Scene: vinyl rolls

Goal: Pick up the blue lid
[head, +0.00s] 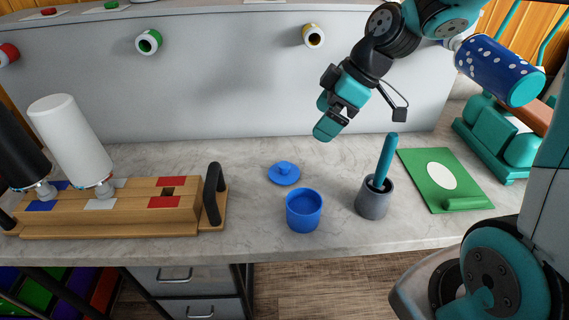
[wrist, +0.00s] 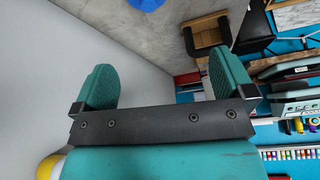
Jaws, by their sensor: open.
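The blue lid (head: 284,174) is a flat disc with a small knob, lying on the grey counter in the head view, behind the blue cup (head: 304,210). The cup stands upright and open-topped. My gripper (head: 325,117) is above the counter, to the upper right of the lid in the head view, apart from it. In the wrist view my gripper (wrist: 160,85) shows two teal fingers spread wide with nothing between them. A blue piece (wrist: 147,3) is cut off at the top edge of the wrist view; I cannot tell whether it is the lid or the cup.
A grey pot (head: 374,201) with a teal handle stands right of the cup. A green mat (head: 470,192) lies farther right. A wooden rack (head: 112,216) with a black handle and rolls fills the left. The grey wall (head: 230,75) stands behind the counter.

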